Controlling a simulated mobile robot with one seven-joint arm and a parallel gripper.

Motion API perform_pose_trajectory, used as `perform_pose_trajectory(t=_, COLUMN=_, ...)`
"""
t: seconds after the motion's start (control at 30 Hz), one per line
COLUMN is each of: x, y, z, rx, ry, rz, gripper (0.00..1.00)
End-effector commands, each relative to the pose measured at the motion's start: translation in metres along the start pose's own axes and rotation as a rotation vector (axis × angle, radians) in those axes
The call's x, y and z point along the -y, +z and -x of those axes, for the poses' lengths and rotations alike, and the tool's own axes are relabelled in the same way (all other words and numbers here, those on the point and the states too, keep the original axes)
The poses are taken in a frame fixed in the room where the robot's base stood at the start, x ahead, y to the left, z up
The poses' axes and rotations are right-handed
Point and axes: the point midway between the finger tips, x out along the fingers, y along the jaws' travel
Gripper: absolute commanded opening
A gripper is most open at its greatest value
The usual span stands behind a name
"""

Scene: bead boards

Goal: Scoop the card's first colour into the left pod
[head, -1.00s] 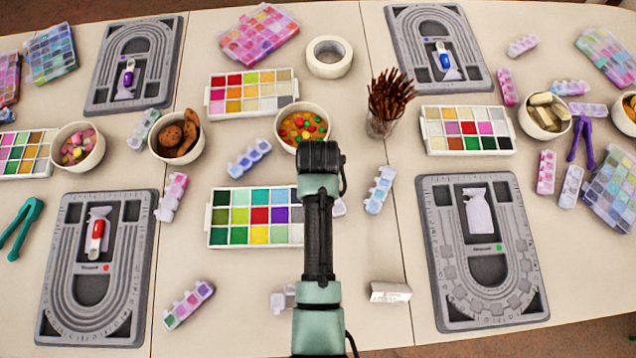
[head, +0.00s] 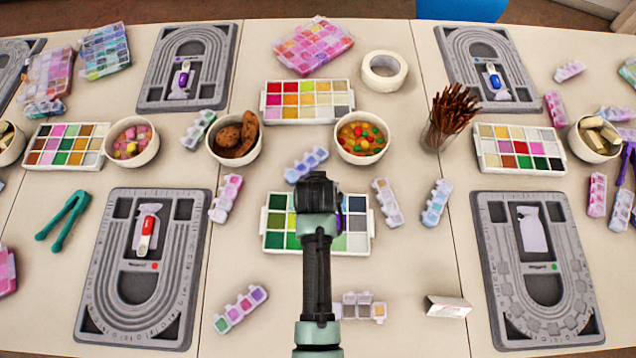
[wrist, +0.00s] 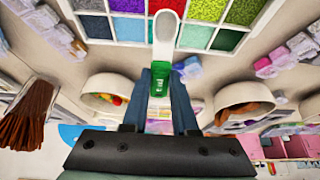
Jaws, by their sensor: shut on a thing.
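My gripper (wrist: 172,88) is shut on a scoop with a green handle (wrist: 189,69) and a white bowl end (wrist: 166,28). In the wrist view the scoop points toward a white-framed bead tray (wrist: 82,28). In the head view my arm hides the scoop and part of that tray (head: 264,226), which has green, blue and grey compartments. A small white folded card (head: 447,307) stands at the front right; its face is not readable. Small clear pods lie in front, one with coloured beads (head: 240,309) and one (head: 360,307) beside my arm. I cannot tell which is the left pod.
Grey bead boards lie at the front left (head: 86,300) and front right (head: 490,285); the right one has a white scoop-shaped patch. Bowls of cookies (head: 234,140) and sweets (head: 361,136) and a glass of brown sticks (head: 450,118) stand beyond the tray. More pods lie nearby.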

Motion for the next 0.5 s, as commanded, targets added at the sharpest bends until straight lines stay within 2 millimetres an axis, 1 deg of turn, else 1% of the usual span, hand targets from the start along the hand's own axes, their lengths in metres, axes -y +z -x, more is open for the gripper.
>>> perform_pose_trajectory(t=0.03, x=0.0, y=0.006, z=-0.005, rx=-0.018, ry=0.0, rz=0.0, gripper=0.0)
perform_pose_trajectory(t=0.3, x=0.0, y=0.016, z=-0.011, rx=-0.105, ry=0.001, rz=0.0, gripper=0.0)
perform_pose_trajectory(t=0.5, x=0.0, y=0.022, z=-0.02, rx=-0.103, ry=0.001, rz=0.001, gripper=0.0)
